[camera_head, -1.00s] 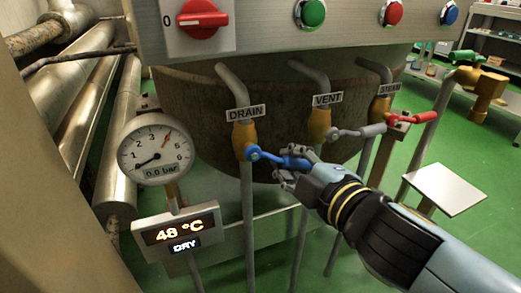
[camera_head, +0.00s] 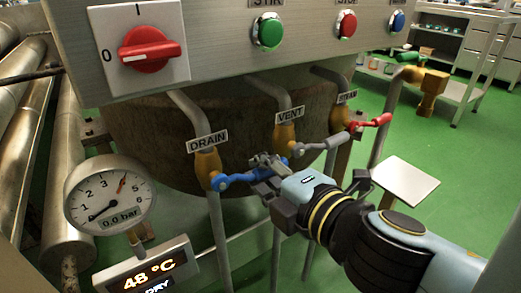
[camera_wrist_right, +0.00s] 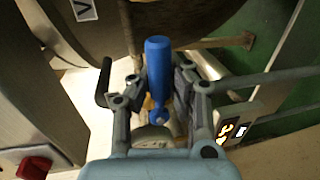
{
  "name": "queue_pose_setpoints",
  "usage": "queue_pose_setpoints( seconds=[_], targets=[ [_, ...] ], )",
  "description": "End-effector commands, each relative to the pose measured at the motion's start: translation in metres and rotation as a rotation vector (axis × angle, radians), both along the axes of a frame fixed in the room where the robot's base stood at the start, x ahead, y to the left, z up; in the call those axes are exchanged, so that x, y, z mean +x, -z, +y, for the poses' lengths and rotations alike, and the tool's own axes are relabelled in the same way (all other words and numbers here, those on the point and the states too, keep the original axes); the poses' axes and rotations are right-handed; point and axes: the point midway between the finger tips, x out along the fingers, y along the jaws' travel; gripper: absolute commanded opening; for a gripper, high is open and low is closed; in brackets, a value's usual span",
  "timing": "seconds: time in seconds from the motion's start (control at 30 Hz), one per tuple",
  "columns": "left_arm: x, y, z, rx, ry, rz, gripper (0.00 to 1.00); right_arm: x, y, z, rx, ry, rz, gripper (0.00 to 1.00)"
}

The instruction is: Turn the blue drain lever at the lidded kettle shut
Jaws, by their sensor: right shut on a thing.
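The blue drain lever (camera_head: 243,177) sticks out to the right from the brass drain valve (camera_head: 206,165), under the DRAIN label (camera_head: 208,142). My right gripper (camera_head: 268,168) is shut on the outer part of this lever. In the right wrist view the blue lever (camera_wrist_right: 158,70) stands between the two fingers of my right gripper (camera_wrist_right: 160,85). The fingers hide part of the lever in the head view. The kettle (camera_head: 150,130) is a large brown vessel behind the valves. Its lid is not visible. My left gripper is not in view.
The grey vent lever (camera_head: 322,144) and the red steam lever (camera_head: 372,123) are close on the right. A pressure gauge (camera_head: 108,195) and a temperature display (camera_head: 150,272) stand at the left. The control panel (camera_head: 215,40) hangs above.

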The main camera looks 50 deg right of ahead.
Motion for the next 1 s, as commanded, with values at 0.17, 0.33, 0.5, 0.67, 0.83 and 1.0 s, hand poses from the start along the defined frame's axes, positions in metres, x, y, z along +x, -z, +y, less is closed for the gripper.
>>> queue_pose_setpoints(
  seconds=[0.17,0.33,0.5,0.67,0.83,1.0],
  targets=[
    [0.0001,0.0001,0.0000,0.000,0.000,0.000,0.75,-0.0023,0.0029,0.0001,-0.005,-0.001,0.009,0.00],
    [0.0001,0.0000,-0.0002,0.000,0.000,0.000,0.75,-0.0017,0.0025,0.0001,-0.003,-0.001,0.007,0.28],
    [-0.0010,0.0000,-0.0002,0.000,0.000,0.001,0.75,-0.0010,0.0016,0.0000,-0.002,-0.001,0.005,0.43],
    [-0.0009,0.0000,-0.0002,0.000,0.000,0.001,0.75,-0.0005,0.0011,0.0000,-0.001,0.000,0.002,0.43],
    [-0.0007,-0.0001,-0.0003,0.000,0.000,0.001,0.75,-0.0004,0.0008,0.0000,-0.001,0.000,0.002,0.43],
    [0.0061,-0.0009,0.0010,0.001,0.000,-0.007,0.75,-0.0001,0.0006,0.0001,-0.001,0.000,0.001,0.43]
  ],
)
